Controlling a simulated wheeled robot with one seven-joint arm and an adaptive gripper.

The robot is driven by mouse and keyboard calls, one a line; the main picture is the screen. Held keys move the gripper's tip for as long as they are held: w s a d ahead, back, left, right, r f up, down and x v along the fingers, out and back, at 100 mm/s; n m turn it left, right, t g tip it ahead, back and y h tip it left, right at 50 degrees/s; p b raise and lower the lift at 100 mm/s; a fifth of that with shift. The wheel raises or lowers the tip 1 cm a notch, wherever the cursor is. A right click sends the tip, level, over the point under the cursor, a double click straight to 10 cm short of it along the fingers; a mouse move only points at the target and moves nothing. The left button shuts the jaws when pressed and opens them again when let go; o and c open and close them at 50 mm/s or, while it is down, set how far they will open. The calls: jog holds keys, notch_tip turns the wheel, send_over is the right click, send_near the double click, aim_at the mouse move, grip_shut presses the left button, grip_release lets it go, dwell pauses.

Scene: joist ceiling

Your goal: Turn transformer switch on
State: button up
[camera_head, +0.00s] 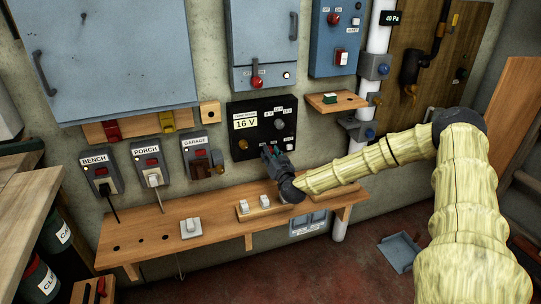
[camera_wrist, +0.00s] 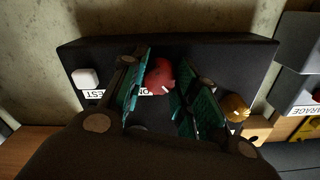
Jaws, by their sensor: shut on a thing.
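The transformer is a black box (camera_head: 262,108) on the wall with a "16 V" display (camera_head: 245,124), grey dials and a brass knob (camera_head: 243,144). My gripper (camera_head: 270,153) is at its lower edge and hides part of its front. In the wrist view, which looks upside down, the teal fingers of my gripper (camera_wrist: 166,95) are shut on a red switch knob (camera_wrist: 160,75) on the black box (camera_wrist: 230,60). A partly hidden label beside the knob shows "ON". The brass knob (camera_wrist: 236,108) and a white button (camera_wrist: 85,79) sit on either side.
A wooden shelf (camera_head: 170,215) with white switches runs below the box. BENCH (camera_head: 101,170), PORCH (camera_head: 151,163) and GARAGE (camera_head: 200,155) units hang to the left. A small wooden ledge (camera_head: 350,103) and a white pipe (camera_head: 377,40) are at the right.

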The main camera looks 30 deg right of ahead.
jog(key=shift+f+m, duration=0.1)
jog(key=shift+m, duration=0.2)
jog(key=m+b, duration=0.2)
jog(key=shift+m, duration=0.4)
jog(key=shift+d+m+b, duration=0.1)
jog(key=shift+m+b, duration=4.7)
jog(key=shift+m, duration=1.4)
jog(key=o, duration=1)
jog(key=shift+s, duration=0.1)
